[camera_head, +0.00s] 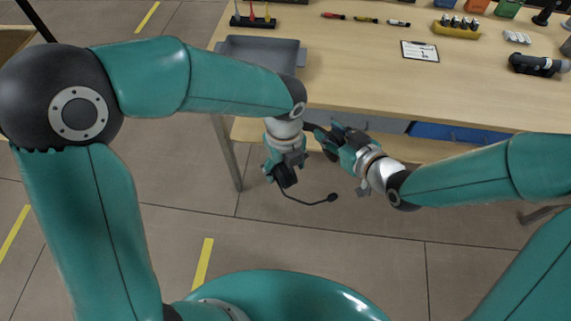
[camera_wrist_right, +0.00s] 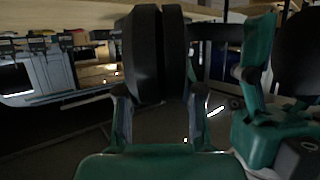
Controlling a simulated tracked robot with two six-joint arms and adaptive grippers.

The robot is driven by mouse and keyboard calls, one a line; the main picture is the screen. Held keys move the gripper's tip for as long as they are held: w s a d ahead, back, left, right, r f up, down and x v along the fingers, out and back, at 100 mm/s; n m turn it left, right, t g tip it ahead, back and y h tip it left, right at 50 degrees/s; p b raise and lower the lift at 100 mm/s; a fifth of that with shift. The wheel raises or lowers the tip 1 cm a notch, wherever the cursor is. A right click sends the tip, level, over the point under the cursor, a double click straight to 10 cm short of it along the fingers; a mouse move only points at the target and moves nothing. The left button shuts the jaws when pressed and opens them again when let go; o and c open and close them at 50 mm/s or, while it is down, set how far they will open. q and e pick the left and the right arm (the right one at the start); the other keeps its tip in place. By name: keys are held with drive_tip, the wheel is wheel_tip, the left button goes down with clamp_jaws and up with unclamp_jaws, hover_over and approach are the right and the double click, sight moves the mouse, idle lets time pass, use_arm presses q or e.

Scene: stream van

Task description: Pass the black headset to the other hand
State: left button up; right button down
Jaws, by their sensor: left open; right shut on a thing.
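The black headset is held off the floor in front of the table, between my two grippers. Its thin boom with the microphone (camera_head: 332,197) hangs below my left gripper in the head view. My right gripper (camera_head: 333,141) is shut on one ear cup (camera_wrist_right: 145,55), which sits between its fingers (camera_wrist_right: 160,100) in the right wrist view. My left gripper (camera_head: 283,174) is open, pointing down at the other end of the headset. It also shows at the right of the wrist view (camera_wrist_right: 265,80), beside a dark part of the headset. Contact there cannot be told.
The wooden table (camera_head: 350,75) stands behind my grippers. A grey tray (camera_head: 262,50) lies near its front left corner. A label card (camera_head: 420,51), pens, a yellow holder (camera_head: 457,29) and a black torch-like object (camera_head: 537,65) are on top. The floor below is clear.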

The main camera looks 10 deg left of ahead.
use_arm(q)
drive_tip(key=shift+w+d, duration=0.1)
drive_tip(key=c, duration=1.2)
drive_tip(key=shift+r, duration=0.1)
clamp_jaws()
use_arm(e)
drive_tip(key=c, duration=0.7)
unclamp_jaws()
drive_tip(key=shift+s+a, duration=0.1)
drive_tip(key=shift+s, duration=0.05)
drive_tip(key=shift+o, duration=0.2)
